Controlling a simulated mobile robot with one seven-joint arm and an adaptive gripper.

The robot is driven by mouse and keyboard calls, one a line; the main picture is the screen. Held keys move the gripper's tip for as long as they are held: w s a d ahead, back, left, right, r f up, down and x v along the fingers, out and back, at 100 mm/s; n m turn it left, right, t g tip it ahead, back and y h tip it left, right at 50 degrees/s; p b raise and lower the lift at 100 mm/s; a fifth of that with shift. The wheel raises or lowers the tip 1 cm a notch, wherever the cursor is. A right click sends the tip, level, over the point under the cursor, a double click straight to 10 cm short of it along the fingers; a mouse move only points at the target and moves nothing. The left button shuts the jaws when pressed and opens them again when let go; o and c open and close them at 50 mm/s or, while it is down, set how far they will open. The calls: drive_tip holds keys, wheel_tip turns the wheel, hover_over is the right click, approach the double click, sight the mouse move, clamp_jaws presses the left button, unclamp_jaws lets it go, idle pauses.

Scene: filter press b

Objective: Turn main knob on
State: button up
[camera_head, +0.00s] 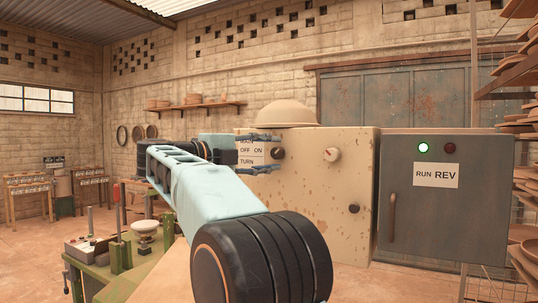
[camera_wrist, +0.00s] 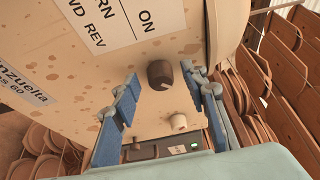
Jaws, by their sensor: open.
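The main knob (camera_wrist: 159,74) is dark brown with a pale pointer mark. It sits on the rust-spotted cream panel, and in the wrist view it shows between my two blue fingers. My gripper (camera_head: 263,153) is open, one finger above the knob's level and one below. I cannot tell whether either finger touches it. A white label (camera_head: 248,152) with OFF, ON and TURN is left of the knob, partly hidden by my gripper.
A cream knob (camera_head: 333,154) is on the same cream cabinet (camera_head: 315,205), right of the main knob. A lower dark knob (camera_head: 354,208) is near its edge. A grey cabinet (camera_head: 438,215) with a lit green lamp (camera_head: 423,148) stands right. A green bench (camera_head: 120,262) is lower left.

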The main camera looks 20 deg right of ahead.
drive_tip(key=v, duration=1.2)
drive_tip(key=shift+r, duration=0.1)
